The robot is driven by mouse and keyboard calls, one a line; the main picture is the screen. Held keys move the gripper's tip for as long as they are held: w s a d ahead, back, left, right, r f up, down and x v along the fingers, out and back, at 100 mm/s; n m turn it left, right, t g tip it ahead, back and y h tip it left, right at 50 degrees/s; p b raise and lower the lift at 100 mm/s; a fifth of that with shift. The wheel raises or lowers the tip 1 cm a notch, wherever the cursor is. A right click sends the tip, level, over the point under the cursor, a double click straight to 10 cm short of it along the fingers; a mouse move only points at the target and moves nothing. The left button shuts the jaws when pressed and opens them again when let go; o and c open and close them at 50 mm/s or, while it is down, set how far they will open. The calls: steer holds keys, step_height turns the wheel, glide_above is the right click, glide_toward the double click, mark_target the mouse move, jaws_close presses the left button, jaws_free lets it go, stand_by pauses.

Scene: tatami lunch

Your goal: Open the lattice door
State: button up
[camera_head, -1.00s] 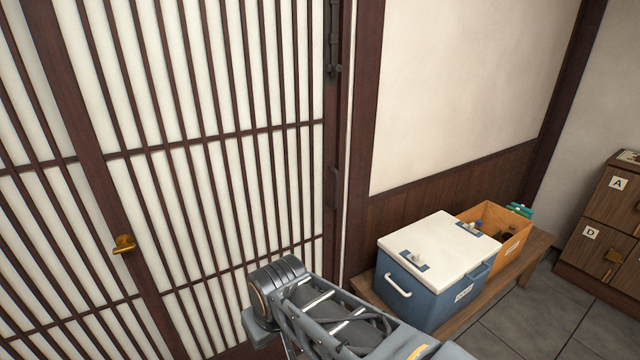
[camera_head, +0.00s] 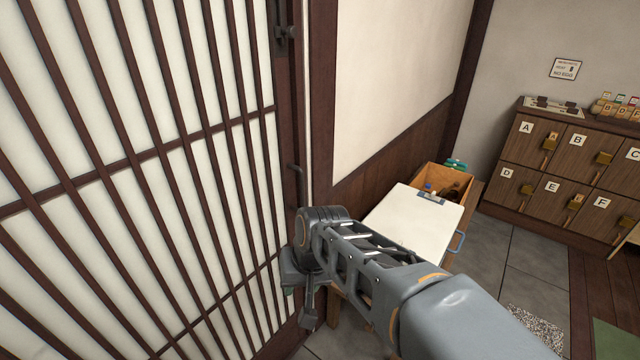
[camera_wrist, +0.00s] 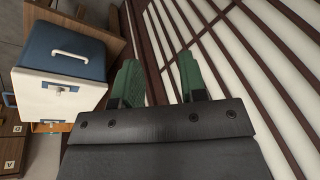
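The lattice door (camera_head: 130,150), white panels behind dark wooden bars, fills the left of the head view. It also fills the right of the wrist view (camera_wrist: 230,60). A dark bolt (camera_head: 285,32) sits high on its right edge, with a slim dark handle-like fitting (camera_head: 297,182) lower down. My gripper (camera_wrist: 160,82) has two green fingers apart with nothing between them. Its fingers are near the lattice; I cannot tell whether they touch it. In the head view my arm hides most of the gripper. No brass knob is in view now.
A blue cooler with a white lid (camera_head: 415,222) stands on a bench by the wall, partly behind my arm; it also shows in the wrist view (camera_wrist: 62,95). Lettered lockers (camera_head: 560,165) stand at right. Grey floor tiles (camera_head: 490,245) are clear.

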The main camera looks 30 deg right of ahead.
steer(key=w+d+f+m+t+y+b, duration=0.1)
steer(key=w+d+m+y+b, duration=0.2)
steer(key=w+m, duration=0.35)
steer(key=w+d+m+t+y+b, duration=0.1)
steer(key=w+d+m+t+y, duration=0.15)
steer(key=w+m+y, duration=0.4)
steer(key=w+d+r+m+t+b, duration=0.1)
steer(key=w+d+m+t, duration=0.25)
steer(key=d+m, duration=0.35)
steer(key=w+d+m+t+b, duration=0.1)
steer(key=w+d+m+t, duration=0.1)
steer(key=d+m+t, duration=0.55)
steer(key=n+g+p, duration=0.1)
steer(key=n+g, duration=0.1)
glide_above(303, 209)
steer(key=shift+w+d+r+h, duration=0.1)
steer(key=shift+w+h, duration=0.25)
steer(key=shift+h, duration=0.1)
jaws_close()
